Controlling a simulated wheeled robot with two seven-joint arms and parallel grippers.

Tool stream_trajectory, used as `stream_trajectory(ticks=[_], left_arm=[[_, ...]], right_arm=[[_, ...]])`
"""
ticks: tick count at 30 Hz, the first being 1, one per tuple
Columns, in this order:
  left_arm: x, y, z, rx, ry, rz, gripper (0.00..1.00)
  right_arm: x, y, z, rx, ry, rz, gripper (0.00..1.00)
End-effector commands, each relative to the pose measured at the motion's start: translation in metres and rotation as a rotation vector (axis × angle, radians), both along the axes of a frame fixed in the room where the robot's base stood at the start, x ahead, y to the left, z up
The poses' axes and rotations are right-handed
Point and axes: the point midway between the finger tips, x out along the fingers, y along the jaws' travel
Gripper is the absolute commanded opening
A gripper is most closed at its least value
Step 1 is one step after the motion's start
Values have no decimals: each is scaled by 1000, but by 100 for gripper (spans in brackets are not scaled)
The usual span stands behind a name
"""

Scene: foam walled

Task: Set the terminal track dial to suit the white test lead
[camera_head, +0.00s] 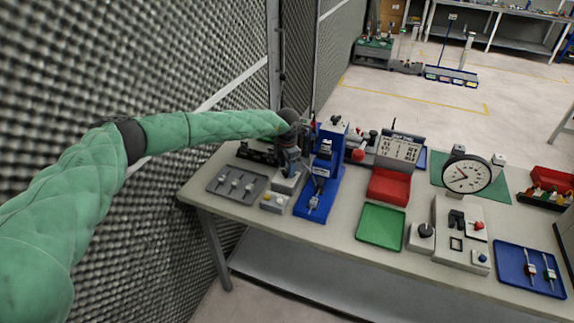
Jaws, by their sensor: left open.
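My left arm reaches in from the left, and its dark gripper (290,167) points down over a small pale grey unit (285,184) beside the blue press-like machine (327,172). The gripper is open; its fingertips are small and partly blend with the unit, so I cannot tell whether they touch it. I cannot make out the terminal track dial for certain; the gripper and arm may cover it. A grey tray (222,189) at the left holds several small pale-ended pieces. I cannot tell which is the white test lead. My right gripper is not in view.
A button box (273,201) stands before the unit. Rightward are a red bin (388,187), green tray (381,227), round gauge (467,174), panel with black knob (425,230) and blue tray (512,264). A foam wall (100,60) is close behind my arm.

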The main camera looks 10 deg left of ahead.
Motion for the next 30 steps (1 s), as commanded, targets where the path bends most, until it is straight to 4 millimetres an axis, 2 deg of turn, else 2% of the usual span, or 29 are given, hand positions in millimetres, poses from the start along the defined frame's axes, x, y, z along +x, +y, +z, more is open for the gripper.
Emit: stream_trajectory(ticks=[4, 12, 13, 18, 20, 30], left_arm=[[0, 0, -6, 1, 1, 0, 52], [0, 0, -8, 1, 1, 0, 52], [0, 0, -8, 1, 1, 0, 50], [0, 0, -8, 1, 1, 0, 17], [0, 0, -8, 1, 1, 0, 7], [0, 0, -10, 0, -1, -22, 7]], right_arm=[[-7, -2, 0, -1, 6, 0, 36], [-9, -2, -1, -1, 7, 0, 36], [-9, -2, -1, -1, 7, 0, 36], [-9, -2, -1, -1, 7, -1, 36], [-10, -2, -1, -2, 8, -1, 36], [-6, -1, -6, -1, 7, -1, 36]])
